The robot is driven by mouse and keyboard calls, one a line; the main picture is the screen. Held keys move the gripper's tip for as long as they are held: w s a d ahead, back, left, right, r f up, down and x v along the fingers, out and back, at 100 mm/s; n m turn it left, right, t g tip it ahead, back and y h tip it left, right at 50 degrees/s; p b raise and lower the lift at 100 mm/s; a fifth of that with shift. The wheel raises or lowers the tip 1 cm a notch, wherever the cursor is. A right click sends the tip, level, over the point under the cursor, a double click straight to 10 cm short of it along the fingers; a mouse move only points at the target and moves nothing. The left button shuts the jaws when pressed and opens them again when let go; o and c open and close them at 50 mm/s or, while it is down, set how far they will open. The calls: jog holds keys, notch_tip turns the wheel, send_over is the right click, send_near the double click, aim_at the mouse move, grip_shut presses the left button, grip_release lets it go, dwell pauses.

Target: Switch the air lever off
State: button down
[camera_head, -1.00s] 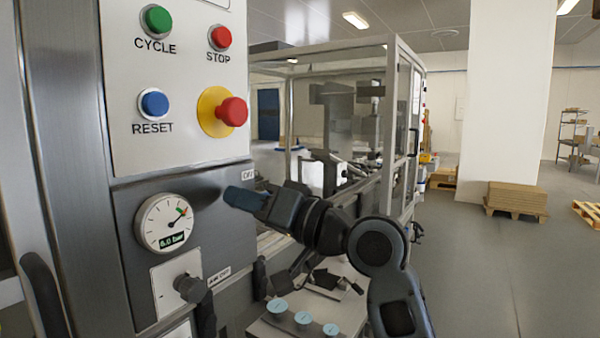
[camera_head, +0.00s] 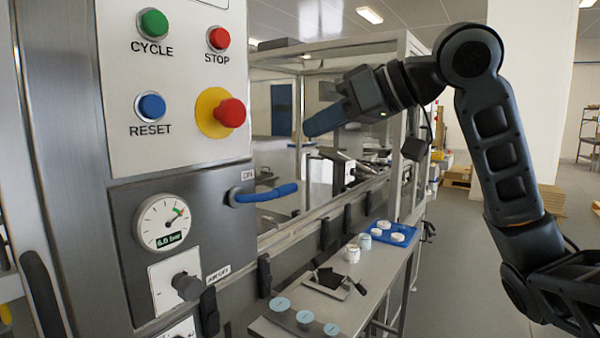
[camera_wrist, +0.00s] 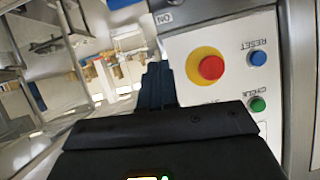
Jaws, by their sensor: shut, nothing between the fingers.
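The blue air lever (camera_head: 268,195) sticks out to the right from its pivot on the machine's side panel, close to level. An "ON" label (camera_head: 248,174) is just above its pivot, and an "AIR OFF" label (camera_head: 219,273) is lower down. The round gauge (camera_head: 162,222) left of the lever has its needle toward the green mark and seems to read 6.0 bar. My gripper (camera_head: 318,124) is shut and empty, above and right of the lever, apart from it. In the wrist view its blue fingers (camera_wrist: 155,85) are together; the lever is not clear there.
The control panel carries a red stop knob (camera_head: 230,113) and several buttons above the lever. A dark knob (camera_head: 187,286) is below the gauge. A narrow shelf (camera_head: 352,305) with jars and a blue tray (camera_head: 392,236) runs below. A glass enclosure stands behind my gripper.

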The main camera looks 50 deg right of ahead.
jog(key=shift+s+d+r+g+h, duration=0.15)
jog(key=shift+s+d+g+h, duration=0.25)
jog(key=shift+s+d, duration=0.25)
jog(key=shift+s+d+r+g+h, duration=0.1)
jog(key=shift+s+d+g+h, duration=0.35)
jog(key=shift+s, duration=0.3)
jog(key=s+f+p+x, duration=0.1)
jog(key=f+x, duration=0.1)
jog(key=x, duration=1.1)
jog(key=shift+s+p, duration=0.3)
jog(key=shift+f, duration=0.1)
